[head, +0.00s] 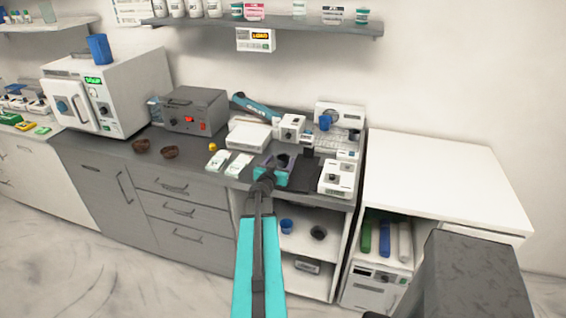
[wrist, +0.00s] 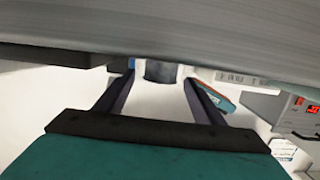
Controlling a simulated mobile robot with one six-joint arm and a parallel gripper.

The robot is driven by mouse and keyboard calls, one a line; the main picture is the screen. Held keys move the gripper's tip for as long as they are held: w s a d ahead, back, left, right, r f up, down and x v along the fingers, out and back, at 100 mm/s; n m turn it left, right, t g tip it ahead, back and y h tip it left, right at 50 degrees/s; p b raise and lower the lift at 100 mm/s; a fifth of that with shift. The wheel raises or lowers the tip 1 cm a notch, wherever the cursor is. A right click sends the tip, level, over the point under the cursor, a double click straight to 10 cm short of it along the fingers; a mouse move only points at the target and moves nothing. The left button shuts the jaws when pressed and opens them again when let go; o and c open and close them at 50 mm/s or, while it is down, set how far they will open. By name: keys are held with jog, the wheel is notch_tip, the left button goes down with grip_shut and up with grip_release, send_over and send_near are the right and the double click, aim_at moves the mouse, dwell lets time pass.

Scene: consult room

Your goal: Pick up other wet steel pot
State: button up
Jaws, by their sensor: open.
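A small dark grey pot (head: 283,159) stands on the counter just beyond my gripper. In the wrist view a grey metallic cylinder (wrist: 160,71), apparently this pot, shows between the far ends of my open fingers, partly cut off by a grey surface above. My gripper (head: 276,161), with a teal body and dark fingers, is low over the counter's front part; it also shows in the wrist view (wrist: 159,80). Whether the fingers touch the pot is unclear. Another dark pot (head: 318,233) stands on the open shelf below, beside a blue cup (head: 286,226). Wetness cannot be made out.
White devices (head: 336,178) stand close to the right of my gripper. A grey power unit (head: 195,110) stands behind. The white cabinet top (head: 440,175) is clear.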

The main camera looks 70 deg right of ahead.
jog(key=shift+d+f, duration=0.15)
jog(key=shift+d, duration=0.7)
jog(key=c, duration=1)
